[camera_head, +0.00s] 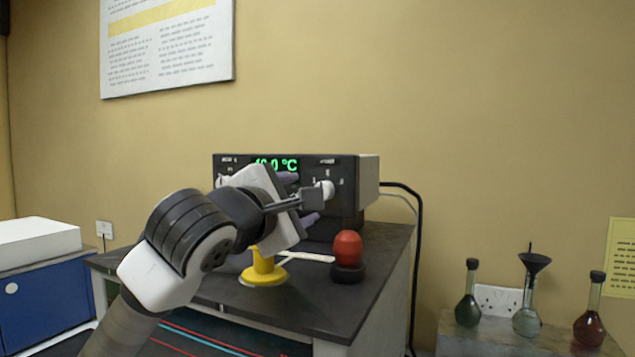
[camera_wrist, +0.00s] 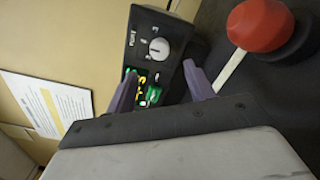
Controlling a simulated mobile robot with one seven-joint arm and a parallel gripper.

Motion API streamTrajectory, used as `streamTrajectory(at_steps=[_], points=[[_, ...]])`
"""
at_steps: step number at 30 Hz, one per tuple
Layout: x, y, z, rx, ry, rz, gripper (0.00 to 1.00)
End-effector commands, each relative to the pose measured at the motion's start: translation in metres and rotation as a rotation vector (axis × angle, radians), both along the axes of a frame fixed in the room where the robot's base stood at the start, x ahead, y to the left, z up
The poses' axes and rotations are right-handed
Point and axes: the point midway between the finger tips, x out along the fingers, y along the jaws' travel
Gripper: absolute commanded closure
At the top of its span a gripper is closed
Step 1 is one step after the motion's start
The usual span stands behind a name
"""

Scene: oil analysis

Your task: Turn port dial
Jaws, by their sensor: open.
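The dark instrument box (camera_head: 368,171) has a green temperature readout (camera_head: 276,164). A round white dial (camera_head: 326,189) is on the right part of its front, with marks around it. It also shows in the wrist view (camera_wrist: 159,49); the label beside it is too small to read surely. Another white dial (camera_head: 223,181) is at the left, partly hidden by my arm. My gripper (camera_head: 300,199) is open and empty in front of the panel. In the wrist view its purple fingers (camera_wrist: 160,68) are spread, with the dial beyond their tips, not touched.
A red-topped object (camera_head: 347,250) on a black base and a yellow stand (camera_head: 263,268) are on the dark bench (camera_head: 312,310) below my gripper. Flasks (camera_head: 526,310) stand on a lower table at the right. Black cables hang at the bench's right edge.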

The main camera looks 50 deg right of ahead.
Motion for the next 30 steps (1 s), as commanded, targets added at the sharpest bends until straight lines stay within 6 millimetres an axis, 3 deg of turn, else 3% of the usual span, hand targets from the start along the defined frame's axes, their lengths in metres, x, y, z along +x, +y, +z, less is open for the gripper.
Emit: streamTrajectory(at_steps=[6, 12, 25, 30], points=[[0.012, -0.045, 0.005, 0.000, 0.004, -0.003, 0.47], [0.020, -0.070, 0.003, -0.001, 0.002, -0.002, 0.47], [0.023, -0.077, 0.000, -0.001, 0.001, -0.002, 0.48], [0.022, -0.077, 0.000, -0.001, 0.001, -0.002, 0.70]])
